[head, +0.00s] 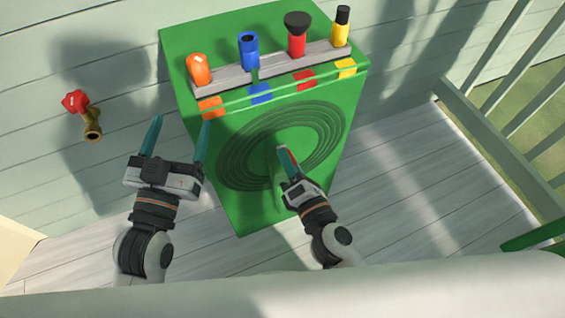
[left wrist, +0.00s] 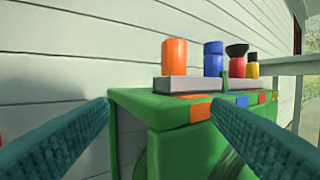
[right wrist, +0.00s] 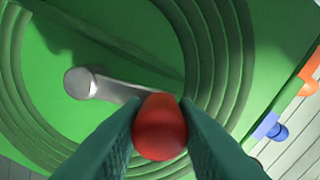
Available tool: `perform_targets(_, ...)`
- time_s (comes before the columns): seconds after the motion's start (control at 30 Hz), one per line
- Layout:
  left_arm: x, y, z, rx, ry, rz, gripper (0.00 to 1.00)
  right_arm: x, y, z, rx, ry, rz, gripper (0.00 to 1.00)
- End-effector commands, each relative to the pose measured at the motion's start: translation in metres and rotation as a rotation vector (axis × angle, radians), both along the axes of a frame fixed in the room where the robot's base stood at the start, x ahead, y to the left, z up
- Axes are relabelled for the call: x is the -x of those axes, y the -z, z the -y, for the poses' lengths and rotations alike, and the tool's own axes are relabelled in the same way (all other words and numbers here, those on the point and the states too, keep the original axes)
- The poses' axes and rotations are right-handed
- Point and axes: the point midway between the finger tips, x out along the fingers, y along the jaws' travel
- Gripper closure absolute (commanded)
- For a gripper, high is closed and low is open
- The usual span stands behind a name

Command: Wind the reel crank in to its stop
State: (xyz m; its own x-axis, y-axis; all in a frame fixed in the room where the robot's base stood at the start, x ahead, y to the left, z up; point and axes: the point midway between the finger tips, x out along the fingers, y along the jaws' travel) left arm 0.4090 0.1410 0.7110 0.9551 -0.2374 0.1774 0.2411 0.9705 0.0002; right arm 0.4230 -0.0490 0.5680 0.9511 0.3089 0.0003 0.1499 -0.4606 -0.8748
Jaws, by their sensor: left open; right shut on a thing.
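The reel is a green box with dark coiled rings (head: 240,165) on its front face. In the right wrist view its crank is a grey metal arm (right wrist: 115,90) running from a round hub (right wrist: 80,83) to a red knob (right wrist: 160,128). My right gripper (head: 284,150) is shut on the red knob in front of the rings; in the head view it hides most of the crank. My left gripper (head: 181,122) is open and empty, left of the box. Its spread fingers also show in the left wrist view (left wrist: 158,105), with the box beyond them.
On the box top, a grey rack (head: 270,70) holds orange (head: 199,70), blue (head: 249,52), red (head: 297,38) and yellow (head: 340,28) nozzles. A brass tap with a red handle (head: 75,101) is on the left wall. A railing (head: 500,125) stands at right.

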Motion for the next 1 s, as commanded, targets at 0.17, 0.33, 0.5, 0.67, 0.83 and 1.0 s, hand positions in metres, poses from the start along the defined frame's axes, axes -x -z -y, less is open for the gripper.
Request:
perform_targets(0.17,-0.001,0.014,-0.002,-0.025,-0.005,-0.097,0.27,-0.003,-0.002,0.008,-0.113,0.002,-0.039,1.0)
perform_targets(0.33,-0.001,0.025,-0.004,-0.044,-0.01,-0.167,0.27,-0.004,-0.002,0.013,-0.188,0.001,-0.063,1.0)
perform_targets(0.5,0.0,0.032,-0.005,-0.054,-0.013,-0.208,0.27,-0.005,-0.002,0.017,-0.231,0.002,-0.076,1.0)
perform_targets(0.67,0.0,0.035,-0.005,-0.058,-0.014,-0.225,0.27,-0.006,-0.002,0.018,-0.246,0.0,-0.081,1.0)
perform_targets(0.83,0.0,0.035,-0.006,-0.059,-0.014,-0.226,0.27,-0.006,-0.002,0.018,-0.249,0.001,-0.081,1.0)
perform_targets(1.0,0.0,0.035,-0.005,-0.058,-0.014,-0.227,0.27,-0.006,-0.001,0.018,-0.249,0.002,-0.082,1.0)
